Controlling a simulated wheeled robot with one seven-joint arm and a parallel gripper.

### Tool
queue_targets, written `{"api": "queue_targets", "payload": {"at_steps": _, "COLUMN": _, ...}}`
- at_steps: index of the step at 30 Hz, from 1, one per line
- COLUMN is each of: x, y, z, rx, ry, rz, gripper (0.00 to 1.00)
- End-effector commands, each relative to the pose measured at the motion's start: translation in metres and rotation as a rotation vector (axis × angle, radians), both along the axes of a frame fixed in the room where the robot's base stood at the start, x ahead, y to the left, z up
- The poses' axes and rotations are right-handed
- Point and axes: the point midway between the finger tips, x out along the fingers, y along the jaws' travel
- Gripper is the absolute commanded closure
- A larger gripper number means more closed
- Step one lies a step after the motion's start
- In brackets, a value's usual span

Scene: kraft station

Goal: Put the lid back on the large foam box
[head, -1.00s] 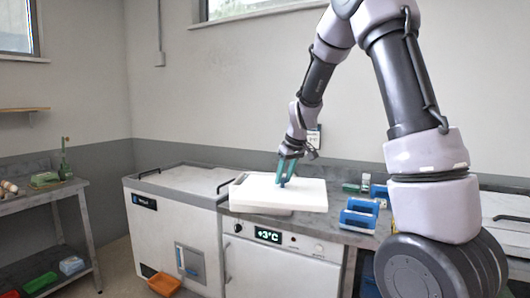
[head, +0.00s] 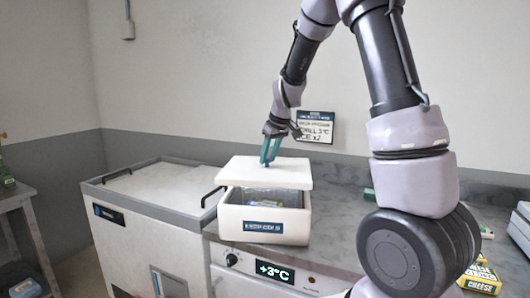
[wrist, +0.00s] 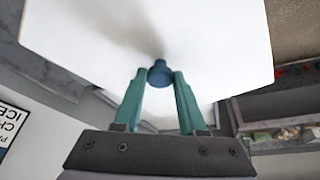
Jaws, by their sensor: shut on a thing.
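My gripper (head: 269,150) has teal fingers shut on the blue knob (wrist: 160,74) of the white lid (head: 262,171). In the wrist view the lid (wrist: 110,35) fills the upper part of the picture. In the head view the lid is over the back part of the large foam box (head: 233,221), a white box with a dark label. The lid looks raised and tilted, and the front of the box is open below it. Some contents (head: 264,203) show inside. Whether the lid touches the rear rim is hidden.
The box stands on a grey counter (head: 337,235) above a unit with a +3°C display (head: 274,270). A chest freezer (head: 150,187) with handles is at left. Yellow cheese packs (head: 480,280) and a blue-white device (head: 521,228) are at right. A sign (head: 315,127) hangs behind.

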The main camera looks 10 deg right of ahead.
Motion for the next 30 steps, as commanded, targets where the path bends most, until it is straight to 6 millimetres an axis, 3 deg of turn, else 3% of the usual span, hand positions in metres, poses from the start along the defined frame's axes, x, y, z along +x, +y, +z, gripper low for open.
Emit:
{"api": "queue_targets", "payload": {"at_steps": 21, "x": 0.0, "y": 0.0, "z": -0.056, "rx": -0.001, "ry": 0.002, "rz": -0.001, "gripper": 1.0}}
{"api": "queue_targets", "payload": {"at_steps": 30, "x": 0.0, "y": 0.0, "z": -0.064, "rx": 0.0, "ry": 0.0, "rz": 0.0, "gripper": 1.0}}
